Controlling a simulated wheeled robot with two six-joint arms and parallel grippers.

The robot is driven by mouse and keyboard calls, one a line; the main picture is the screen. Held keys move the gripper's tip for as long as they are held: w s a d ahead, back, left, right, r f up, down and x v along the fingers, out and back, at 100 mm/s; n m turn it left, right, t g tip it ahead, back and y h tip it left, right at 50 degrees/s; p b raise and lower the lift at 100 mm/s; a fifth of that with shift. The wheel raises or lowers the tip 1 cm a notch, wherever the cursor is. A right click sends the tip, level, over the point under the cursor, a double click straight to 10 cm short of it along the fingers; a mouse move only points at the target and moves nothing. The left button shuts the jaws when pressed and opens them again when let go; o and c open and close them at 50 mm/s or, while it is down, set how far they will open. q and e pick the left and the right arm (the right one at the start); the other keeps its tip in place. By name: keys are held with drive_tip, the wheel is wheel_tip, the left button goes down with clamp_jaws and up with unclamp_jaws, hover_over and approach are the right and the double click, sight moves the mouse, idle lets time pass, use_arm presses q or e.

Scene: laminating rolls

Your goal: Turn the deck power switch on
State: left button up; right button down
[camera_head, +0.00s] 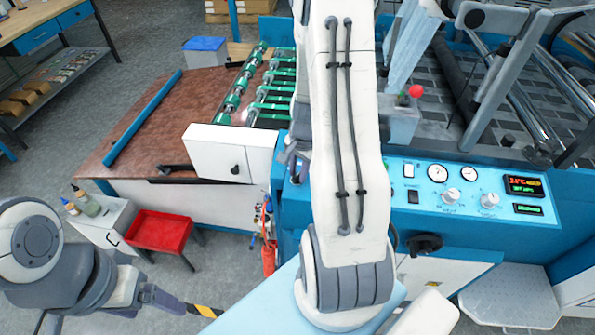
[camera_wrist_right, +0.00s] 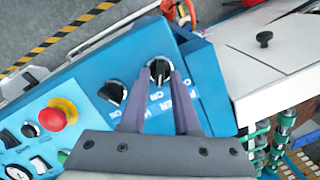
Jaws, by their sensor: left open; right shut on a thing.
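In the right wrist view, a black rotary switch (camera_wrist_right: 159,70) with a light pointer sits on the blue panel, above partly hidden white lettering in which "ON" can be read. My right gripper (camera_wrist_right: 163,78) is shut on this switch, with one finger on each side of it. A second black knob (camera_wrist_right: 113,92) is to its left. In the head view my right arm covers the switch, so only the wrist view shows it. My left gripper (camera_head: 168,299) is open and empty at the lower left, well away from the panel.
A red mushroom button (camera_wrist_right: 53,119) on a yellow base is farther left on the panel. Gauges (camera_head: 437,173) and lit displays (camera_head: 524,185) are on the front panel. A red tray (camera_head: 158,232) stands on the floor side, near a white cabinet (camera_head: 100,222).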

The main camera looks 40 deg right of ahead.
drive_tip(key=c, duration=0.9)
unclamp_jaws()
drive_tip(key=r, duration=0.3)
drive_tip(key=s+r, duration=0.1)
drive_tip(key=r, duration=0.6)
drive_tip(key=shift+s+d+r, duration=0.15)
drive_tip(key=shift+s+r, duration=0.05)
drive_tip(key=shift+r, duration=0.05)
drive_tip(key=s+a+r+n, duration=0.1)
drive_tip(key=a+r+n, duration=0.1)
drive_tip(key=a+n, duration=0.6)
drive_tip(key=a+r+n, duration=0.2)
drive_tip(key=a+n, duration=0.1)
drive_tip(key=a, duration=0.9)
drive_tip(key=s+a+n, duration=0.4)
drive_tip(key=s+a+r+n, duration=0.1)
drive_tip(key=s+a+n, duration=0.3)
drive_tip(key=s, duration=0.1)
drive_tip(key=s+a+n+g, duration=0.1)
drive_tip(key=s+a+n, duration=0.3)
drive_tip(key=shift+s+r+y, duration=0.25)
drive_tip(key=shift+r+y, duration=0.15)
